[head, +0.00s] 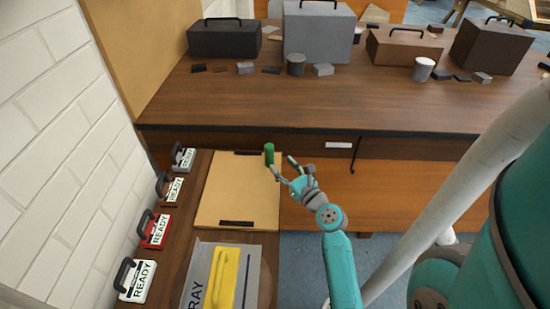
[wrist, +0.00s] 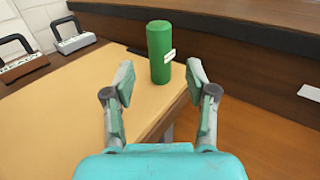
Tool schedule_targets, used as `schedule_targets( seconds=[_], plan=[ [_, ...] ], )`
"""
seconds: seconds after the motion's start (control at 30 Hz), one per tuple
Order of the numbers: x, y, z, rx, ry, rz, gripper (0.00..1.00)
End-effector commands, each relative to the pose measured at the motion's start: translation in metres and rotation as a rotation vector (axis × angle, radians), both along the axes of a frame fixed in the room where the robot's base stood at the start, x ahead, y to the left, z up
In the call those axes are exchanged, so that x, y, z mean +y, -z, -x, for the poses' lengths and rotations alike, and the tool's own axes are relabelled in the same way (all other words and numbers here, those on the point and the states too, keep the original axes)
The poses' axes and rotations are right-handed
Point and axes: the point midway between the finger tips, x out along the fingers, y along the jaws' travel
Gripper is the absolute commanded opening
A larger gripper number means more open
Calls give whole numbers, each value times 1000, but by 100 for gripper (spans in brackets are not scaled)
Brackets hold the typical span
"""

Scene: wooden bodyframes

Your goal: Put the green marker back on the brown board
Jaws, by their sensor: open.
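The green marker (head: 269,153) is a short green cylinder with a small white label. It stands upright on the tan-brown board (head: 232,194), near its far right corner. My gripper (head: 281,170) is open at the board's right edge, just on the near side of the marker. In the wrist view the marker (wrist: 160,52) stands ahead of the two spread fingertips (wrist: 160,82), with a gap on each side and nothing held. The board (wrist: 75,115) fills the lower left of that view.
Several READY-labelled boxes with handles, one red (head: 155,228), line the wall on the left. A grey tray with a yellow handled tool (head: 227,278) lies nearer than the board. A higher wooden table (head: 350,100) with toolboxes and small blocks rises behind the board.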

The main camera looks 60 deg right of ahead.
Motion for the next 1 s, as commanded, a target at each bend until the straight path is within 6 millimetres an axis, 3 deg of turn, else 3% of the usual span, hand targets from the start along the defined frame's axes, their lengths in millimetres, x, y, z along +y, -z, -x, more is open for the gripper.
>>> schedule_targets(
  seconds=[0.13,0.3,1.0],
  plan=[
    [8,1,21,0,2,-2,57],
    [14,0,31,0,0,-1,57],
    [15,0,33,0,-1,0,57]
  ],
)
